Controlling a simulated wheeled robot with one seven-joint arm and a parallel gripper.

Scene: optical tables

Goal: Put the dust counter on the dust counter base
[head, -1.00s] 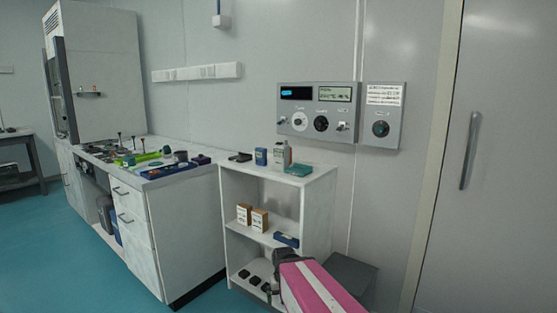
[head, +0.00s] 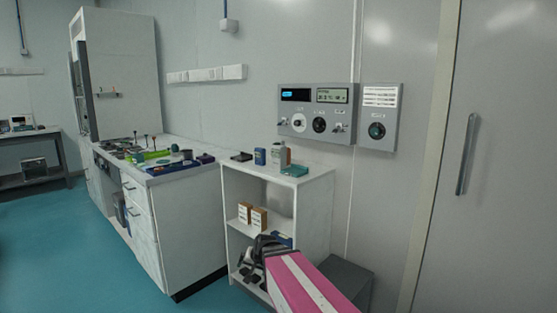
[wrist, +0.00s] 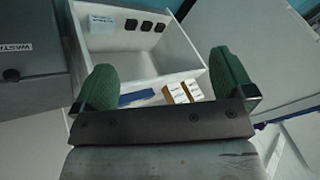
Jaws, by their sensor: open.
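Several small things stand on top of the white shelf unit (head: 240,200) in the head view: a dark flat item (head: 241,157), a blue box-like item (head: 260,157), a grey bottle-shaped item (head: 279,154) and a teal flat block (head: 295,170). I cannot tell which of them is the dust counter or its base. My gripper (head: 258,258) is in front of the shelf unit's lower part, below its top.
Two small brown-and-white boxes (head: 252,215) stand on the middle shelf. A cluttered white bench (head: 160,215) stands at left. A grey bin (head: 345,280) stands right of the shelf.

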